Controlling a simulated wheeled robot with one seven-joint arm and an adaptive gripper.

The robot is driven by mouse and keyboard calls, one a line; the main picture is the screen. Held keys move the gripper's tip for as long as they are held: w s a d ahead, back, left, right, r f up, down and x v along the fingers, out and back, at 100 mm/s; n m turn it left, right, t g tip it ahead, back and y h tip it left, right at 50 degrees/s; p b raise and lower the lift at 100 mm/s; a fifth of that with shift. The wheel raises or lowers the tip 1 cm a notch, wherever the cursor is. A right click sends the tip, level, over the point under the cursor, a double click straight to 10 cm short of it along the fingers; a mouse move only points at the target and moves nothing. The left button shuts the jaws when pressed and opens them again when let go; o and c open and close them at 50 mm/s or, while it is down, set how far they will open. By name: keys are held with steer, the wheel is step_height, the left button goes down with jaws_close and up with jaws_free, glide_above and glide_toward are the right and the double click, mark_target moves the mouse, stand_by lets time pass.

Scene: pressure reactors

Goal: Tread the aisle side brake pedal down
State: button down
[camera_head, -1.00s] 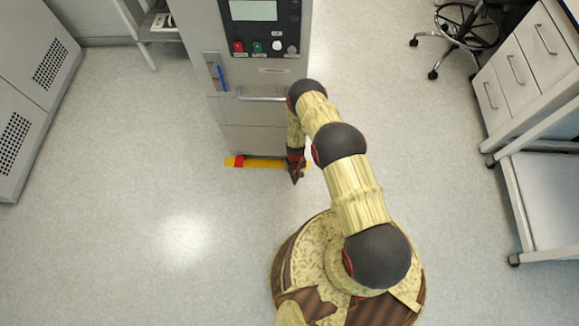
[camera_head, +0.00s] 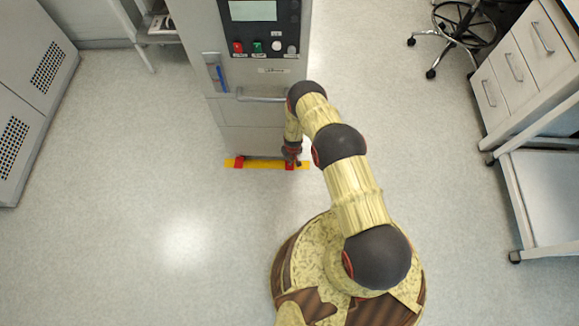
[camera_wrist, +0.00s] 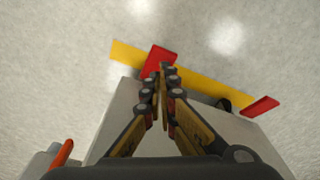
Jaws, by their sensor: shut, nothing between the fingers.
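Two red brake pedals stick out at the foot of the grey reactor cabinet (camera_head: 240,108). The left pedal (camera_head: 239,162) and the right pedal (camera_head: 290,166) lie over a yellow floor strip (camera_head: 263,164) in the head view. My gripper (camera_head: 293,161) is low beside the right pedal and partly hides it. In the wrist view the shut, empty fingers (camera_wrist: 168,72) point at this near pedal (camera_wrist: 159,58), their tips overlapping its edge. I cannot tell whether they touch it. The other pedal (camera_wrist: 261,106) is farther right there.
A horizontal bar handle (camera_head: 262,99) crosses the cabinet front above the pedals, close to my arm. A white drawer bench (camera_head: 515,75) and a wheeled chair (camera_head: 455,35) stand at right. Grey vented cabinets (camera_head: 30,90) stand at left. The floor between is clear.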

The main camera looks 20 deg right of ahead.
mark_target(290, 167)
steer(key=shift+w+f+b, duration=0.2)
steer(key=shift+f+b, duration=0.95)
steer(key=shift+f, duration=0.55)
steer(key=shift+w+f+b, duration=0.15)
steer(key=shift+f+b, duration=1)
steer(key=shift+f, duration=0.5)
steer(key=shift+f, duration=2)
steer(key=s+r+p, duration=0.1)
steer(key=s+p, duration=0.1)
steer(key=shift+s+d+r+p, duration=0.1)
steer(key=shift+s+r+p, duration=0.1)
steer(key=shift+p, duration=0.2)
steer(key=shift+s+f, duration=0.15)
steer(key=shift+s, duration=0.15)
